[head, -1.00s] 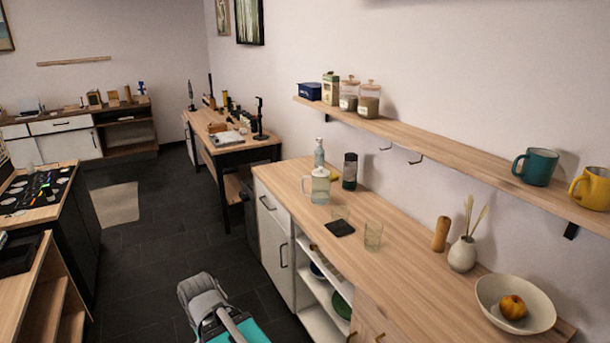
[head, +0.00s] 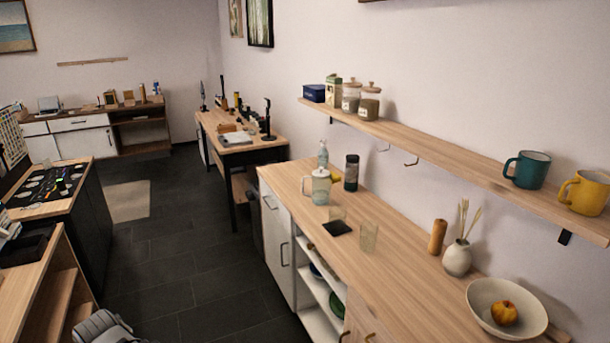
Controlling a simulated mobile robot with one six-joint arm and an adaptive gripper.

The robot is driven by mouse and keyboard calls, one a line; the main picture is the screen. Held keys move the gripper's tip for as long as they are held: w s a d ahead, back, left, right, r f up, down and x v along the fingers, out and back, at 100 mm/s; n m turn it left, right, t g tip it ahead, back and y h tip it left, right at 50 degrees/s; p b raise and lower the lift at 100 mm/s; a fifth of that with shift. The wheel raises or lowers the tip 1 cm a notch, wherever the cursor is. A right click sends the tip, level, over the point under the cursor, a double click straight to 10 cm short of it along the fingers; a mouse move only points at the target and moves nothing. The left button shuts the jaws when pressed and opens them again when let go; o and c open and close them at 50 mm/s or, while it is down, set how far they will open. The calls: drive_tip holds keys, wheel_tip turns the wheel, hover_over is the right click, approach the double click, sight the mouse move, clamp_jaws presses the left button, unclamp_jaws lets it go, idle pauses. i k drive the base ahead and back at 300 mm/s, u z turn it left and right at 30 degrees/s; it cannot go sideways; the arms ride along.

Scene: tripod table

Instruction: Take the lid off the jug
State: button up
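The jug (head: 320,189) stands upright near the far end of the wooden counter. It is pale and see-through with a handle on its left side. Its light lid (head: 321,173) sits on top. A clear bottle stands just behind the jug and a dark-capped tumbler is to its right. A grey part of my arm shows at the lower left edge, well away from the jug. My gripper's fingers cannot be made out.
The counter (head: 390,285) also holds a black coaster (head: 337,229), drinking glasses (head: 369,237), a wooden mill (head: 437,237), a vase (head: 457,258) and a bowl (head: 484,291). A wall shelf (head: 440,150) with mugs and jars runs above. Dark floor (head: 180,240) is free to the left.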

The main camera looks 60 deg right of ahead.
sight(322, 173)
drive_tip(key=u, duration=0.4)
drive_tip(key=i, duration=1.9)
drive_tip(key=z, duration=2.55)
